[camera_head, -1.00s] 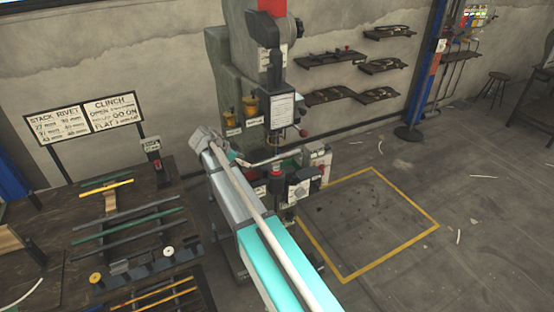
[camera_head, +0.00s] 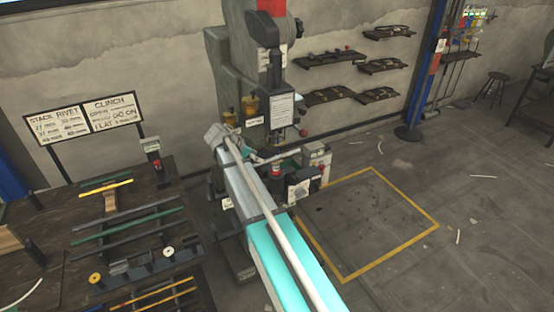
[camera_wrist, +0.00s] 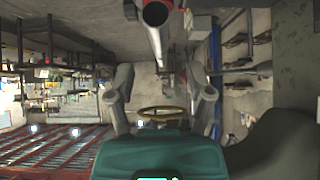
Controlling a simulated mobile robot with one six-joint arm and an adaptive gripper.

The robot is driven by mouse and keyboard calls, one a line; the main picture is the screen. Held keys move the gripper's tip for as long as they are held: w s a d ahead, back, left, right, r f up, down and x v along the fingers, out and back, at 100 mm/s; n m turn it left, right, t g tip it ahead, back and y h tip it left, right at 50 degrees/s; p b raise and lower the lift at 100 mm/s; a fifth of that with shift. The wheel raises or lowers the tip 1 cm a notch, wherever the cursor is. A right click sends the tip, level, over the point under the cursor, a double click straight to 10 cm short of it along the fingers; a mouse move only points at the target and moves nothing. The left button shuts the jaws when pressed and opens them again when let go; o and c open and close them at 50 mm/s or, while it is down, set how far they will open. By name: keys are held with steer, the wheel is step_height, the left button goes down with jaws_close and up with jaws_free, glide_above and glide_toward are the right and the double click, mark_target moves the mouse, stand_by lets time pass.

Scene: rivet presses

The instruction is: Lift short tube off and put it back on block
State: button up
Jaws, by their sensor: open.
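My gripper (camera_wrist: 160,78) is open in the wrist view, with its two fingers spread wide and nothing visible held between them. A pale tube (camera_wrist: 154,36) with a dark open end enters from the top of that view, above and beyond the fingers. I cannot tell whether this is the task's short tube. In the head view my arm reaches toward the press, with its grey end (camera_head: 219,134) in front of the press. The fingertips are too small to make out there. I cannot single out the short tube or its block in the head view.
The grey-green rivet press (camera_head: 232,70) stands behind my arm. A dark table (camera_head: 60,215) at the left carries racked yellow and green rods, with a sign (camera_head: 85,120) behind. Wall shelves (camera_head: 335,57) hang at the right. The yellow-marked floor square (camera_head: 365,225) is clear.

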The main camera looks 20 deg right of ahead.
mark_target(265, 160)
steer(key=b+x, duration=0.2)
steer(key=x, duration=0.1)
steer(key=shift+f, duration=0.1)
steer(key=shift+b+x, duration=0.8)
steer(key=shift+x, duration=0.2)
jaws_close()
